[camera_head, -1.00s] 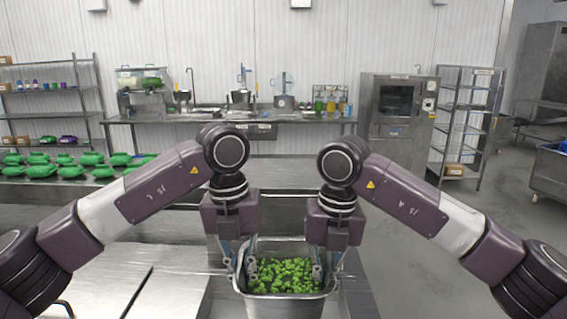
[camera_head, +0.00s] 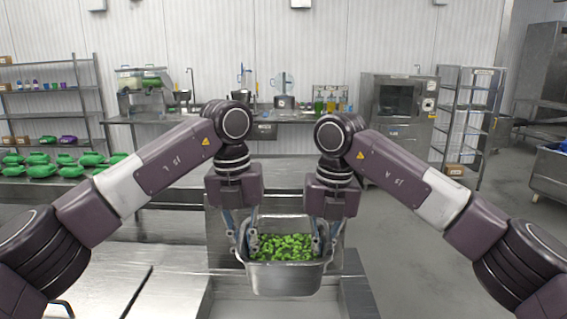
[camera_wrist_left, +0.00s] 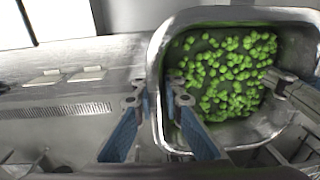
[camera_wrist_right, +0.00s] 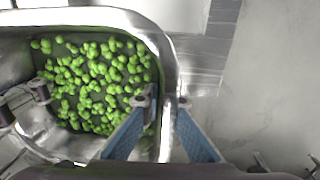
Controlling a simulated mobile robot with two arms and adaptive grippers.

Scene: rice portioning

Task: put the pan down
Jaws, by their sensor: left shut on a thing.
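A deep steel pan (camera_head: 288,277) holds green broccoli-like pieces (camera_head: 285,246). It is level, at the lower middle of the head view, between my two grippers. My left gripper (camera_head: 243,246) is shut on its left rim; in the left wrist view one finger is on each side of the pan rim (camera_wrist_left: 153,75). My right gripper (camera_head: 325,246) grips the opposite rim; the right wrist view shows its fingers on both sides of the pan wall (camera_wrist_right: 167,80). I cannot tell whether the pan's base touches a surface, as its underside is hidden.
A steel counter (camera_head: 90,272) lies at the lower left. Green containers (camera_head: 60,165) stand on a table at the left. A back counter (camera_head: 200,117), an oven (camera_head: 396,100) and a rack (camera_head: 465,110) line the wall.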

